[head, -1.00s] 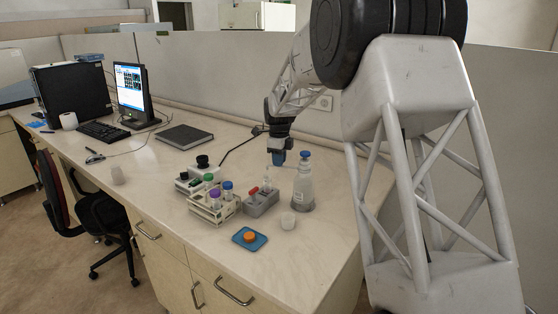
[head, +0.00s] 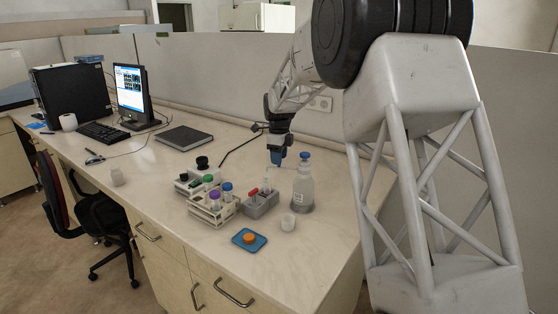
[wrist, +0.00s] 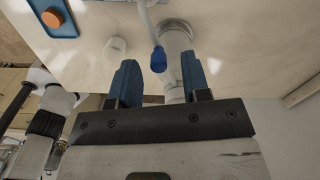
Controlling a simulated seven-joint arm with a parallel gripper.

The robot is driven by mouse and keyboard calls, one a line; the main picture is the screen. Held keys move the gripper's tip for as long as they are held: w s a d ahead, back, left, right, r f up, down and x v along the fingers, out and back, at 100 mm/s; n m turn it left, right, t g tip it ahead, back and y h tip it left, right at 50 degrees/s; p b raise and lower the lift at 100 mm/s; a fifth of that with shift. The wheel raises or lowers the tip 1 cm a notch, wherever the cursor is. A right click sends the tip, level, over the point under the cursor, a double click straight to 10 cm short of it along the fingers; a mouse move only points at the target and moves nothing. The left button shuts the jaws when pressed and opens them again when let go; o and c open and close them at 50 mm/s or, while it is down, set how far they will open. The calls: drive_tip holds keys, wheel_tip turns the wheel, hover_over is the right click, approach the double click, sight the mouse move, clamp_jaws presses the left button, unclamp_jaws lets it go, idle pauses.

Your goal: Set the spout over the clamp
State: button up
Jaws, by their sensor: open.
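A bottle with a blue cap (head: 304,156) stands upright near the right end of the counter in the head view. It also shows in the wrist view (wrist: 177,38), with a blue part (wrist: 158,60) and a thin white tube (wrist: 145,18), perhaps the spout, beside it. My gripper (head: 277,158) is behind and left of the bottle, above the counter. In the wrist view my gripper (wrist: 158,76) has its blue fingers apart, with the bottle between and beyond them; I see no grasp. A grey block with red parts (head: 261,203) stands left of the bottle; which part is the clamp is unclear.
A white cup (head: 288,222) and a blue dish (head: 242,244) with an orange piece stand in front. A rack of capped tubes (head: 213,207) is to the left. A partition wall runs behind.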

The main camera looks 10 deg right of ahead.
drive_tip(key=shift+r, duration=3)
drive_tip(key=s+r+n, duration=0.2)
drive_tip(key=s+n, duration=0.2)
drive_tip(key=s, duration=0.6)
drive_tip(key=s+d+r+n+t, duration=0.1)
drive_tip(key=s+r+n, duration=0.25)
drive_tip(key=s, duration=0.65)
drive_tip(key=s+r+n, duration=0.2)
drive_tip(key=s+n, duration=0.3)
drive_tip(key=s, duration=0.5)
drive_tip(key=s+f+n, duration=0.2)
drive_tip(key=s+n, duration=0.1)
drive_tip(key=s, duration=0.6)
drive_tip(key=s+f+n+t, duration=0.1)
drive_tip(key=s+f+n, duration=0.2)
drive_tip(key=s, duration=0.6)
drive_tip(key=s+f+n, duration=0.3)
drive_tip(key=s+n, duration=0.2)
drive_tip(key=s, duration=0.4)
drive_tip(key=shift+d+f+t, duration=0.2)
drive_tip(key=shift+d+t, duration=0.05)
drive_tip(key=shift+t, duration=0.05)
